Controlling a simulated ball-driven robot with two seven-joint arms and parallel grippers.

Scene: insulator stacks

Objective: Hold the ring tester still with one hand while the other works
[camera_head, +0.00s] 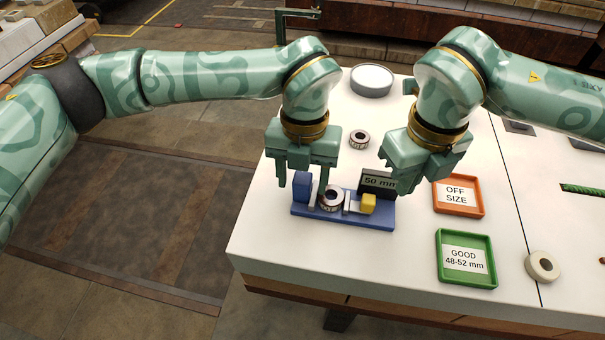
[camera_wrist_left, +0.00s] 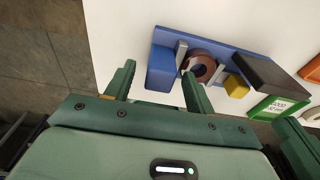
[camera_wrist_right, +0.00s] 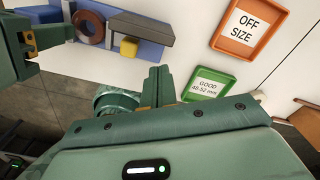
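The ring tester has a blue base (camera_head: 345,217), a blue block (camera_head: 301,188) at its left end, a yellow block (camera_head: 368,204) and a dark display (camera_head: 377,181) reading "50 mm". A ring (camera_head: 331,199) with a brownish top sits on it between two pale jaws; it also shows in the left wrist view (camera_wrist_left: 201,66). My left gripper (camera_head: 303,186) is open, its fingers spread over the tester's left end with the blue block between or just beyond them; contact cannot be told. My right gripper (camera_wrist_right: 157,86) has its fingers together, apparently empty, just right of the display.
An orange "OFF SIZE" tray (camera_head: 460,212) and a green "GOOD 48-52 mm" tray (camera_head: 439,247) lie right of the tester. Another ring (camera_head: 359,139) lies behind it. A cream ring (camera_head: 541,266) is at the far right. A round grey piece (camera_head: 371,80) stands at the back.

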